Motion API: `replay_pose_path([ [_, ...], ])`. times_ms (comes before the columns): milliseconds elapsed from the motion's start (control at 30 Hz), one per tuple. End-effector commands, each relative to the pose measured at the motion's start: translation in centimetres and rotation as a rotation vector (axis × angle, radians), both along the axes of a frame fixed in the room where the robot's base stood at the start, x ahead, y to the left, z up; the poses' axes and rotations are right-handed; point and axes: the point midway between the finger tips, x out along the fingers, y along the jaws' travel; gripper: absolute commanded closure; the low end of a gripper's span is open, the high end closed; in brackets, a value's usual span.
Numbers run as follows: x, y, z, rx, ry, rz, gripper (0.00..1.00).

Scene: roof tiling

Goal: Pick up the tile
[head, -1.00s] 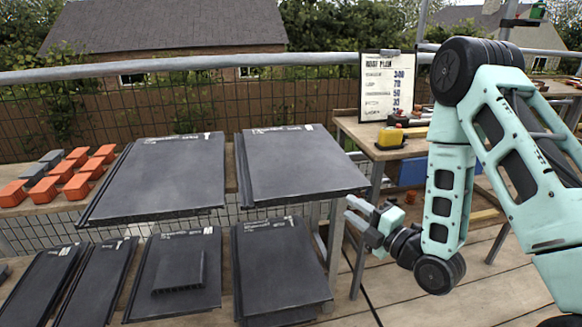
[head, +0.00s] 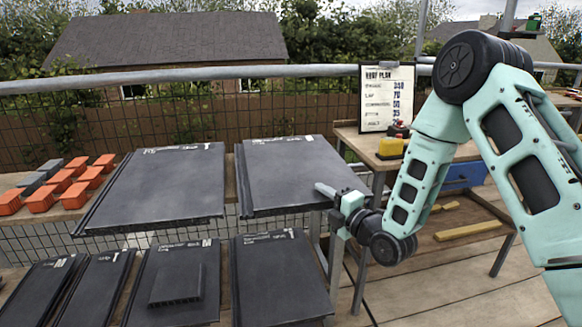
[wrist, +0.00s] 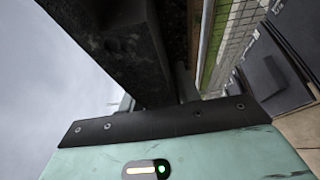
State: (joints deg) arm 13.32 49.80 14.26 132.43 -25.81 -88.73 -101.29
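Two large dark grey tiles lie on the upper bench in the head view: a left one (head: 165,183) and a right one (head: 290,170). My gripper (head: 330,198) is at the right tile's front right edge. One pale finger shows over the tile's top near that edge; the other finger is hidden, so I cannot tell whether the gripper is closed on it. In the wrist view, a dark thick edge (wrist: 110,45), probably the tile's, runs close in front of the gripper's teal body.
More dark tiles (head: 275,275) lie on a lower level, one bearing a small dark piece (head: 178,284). Orange and grey blocks (head: 60,182) sit at the left.

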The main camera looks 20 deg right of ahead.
Motion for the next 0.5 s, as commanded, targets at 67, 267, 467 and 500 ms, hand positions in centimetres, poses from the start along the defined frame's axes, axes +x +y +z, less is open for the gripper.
replay_pose_path([
  [67, 0.0, -0.01, -0.02, 0.0, 0.0, 0.0, 0.67],
  [267, -0.01, -0.02, -0.02, 0.0, 0.0, 0.0, 0.98],
  [467, -0.03, -0.02, -0.02, 0.0, 0.0, 0.0, 1.0],
  [500, -0.03, -0.03, -0.02, 0.0, 0.0, 0.0, 1.0],
])
